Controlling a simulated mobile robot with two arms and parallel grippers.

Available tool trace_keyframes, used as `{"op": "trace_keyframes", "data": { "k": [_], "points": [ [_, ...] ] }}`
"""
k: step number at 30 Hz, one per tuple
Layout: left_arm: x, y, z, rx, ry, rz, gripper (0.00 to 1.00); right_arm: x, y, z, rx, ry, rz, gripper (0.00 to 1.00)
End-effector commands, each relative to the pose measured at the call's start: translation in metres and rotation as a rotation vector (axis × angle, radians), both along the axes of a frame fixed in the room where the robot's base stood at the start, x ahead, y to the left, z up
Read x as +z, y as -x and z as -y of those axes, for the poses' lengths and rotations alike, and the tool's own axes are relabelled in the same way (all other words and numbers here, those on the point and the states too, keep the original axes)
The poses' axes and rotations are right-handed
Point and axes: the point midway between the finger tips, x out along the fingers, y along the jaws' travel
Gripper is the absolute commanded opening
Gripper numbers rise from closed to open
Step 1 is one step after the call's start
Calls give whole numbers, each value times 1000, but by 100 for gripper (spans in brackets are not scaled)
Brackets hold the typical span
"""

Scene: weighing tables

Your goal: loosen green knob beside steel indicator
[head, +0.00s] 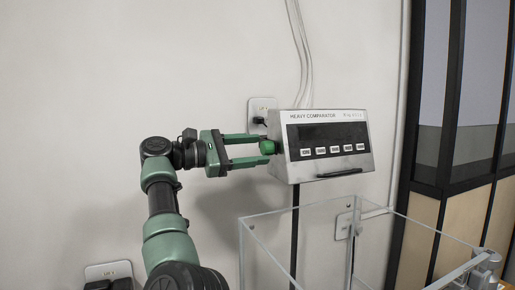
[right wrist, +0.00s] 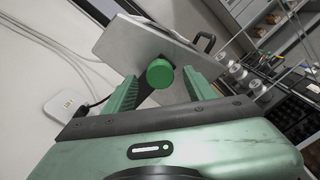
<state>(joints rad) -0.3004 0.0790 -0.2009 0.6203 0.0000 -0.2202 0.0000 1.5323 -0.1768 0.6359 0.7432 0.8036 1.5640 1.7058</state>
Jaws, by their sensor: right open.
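The steel indicator (head: 320,172) is a box labelled HEAVY COMPARATOR with a dark display and a row of buttons. It is held up in front of the wall. The green knob (head: 266,147) sits on its left side; it also shows in the right wrist view (right wrist: 160,73) as a round green disc against the side panel (right wrist: 138,47). My right gripper (head: 268,148) is open, its two fingers reaching to either side of the knob. In the right wrist view the knob lies between the fingertips (right wrist: 160,84); I cannot tell whether they touch it. My left gripper is out of view.
A clear glass enclosure (head: 290,212) stands below the indicator. A wall socket (head: 262,104) with a plug is behind it, and cables run up the wall. A dark-framed partition (head: 440,130) is at right. The wall left of my arm is clear.

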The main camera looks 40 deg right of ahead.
Motion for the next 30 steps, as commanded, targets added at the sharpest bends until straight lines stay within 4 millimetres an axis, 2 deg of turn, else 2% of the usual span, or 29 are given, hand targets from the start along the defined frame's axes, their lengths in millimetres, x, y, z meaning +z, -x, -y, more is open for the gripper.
{"op": "trace_keyframes", "data": {
  "k": [4,12,14,18,19,30],
  "points": [
    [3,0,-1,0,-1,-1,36,1,3,10,-1,1,0,55],
    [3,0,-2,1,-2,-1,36,0,4,12,-1,0,-1,55],
    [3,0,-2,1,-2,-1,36,0,4,12,-1,0,-1,42],
    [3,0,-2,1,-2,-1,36,0,4,12,-1,0,-1,3],
    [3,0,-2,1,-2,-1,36,0,4,12,-1,0,-1,0],
    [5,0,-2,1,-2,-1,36,1,4,11,0,-16,-57,0]
  ]
}}
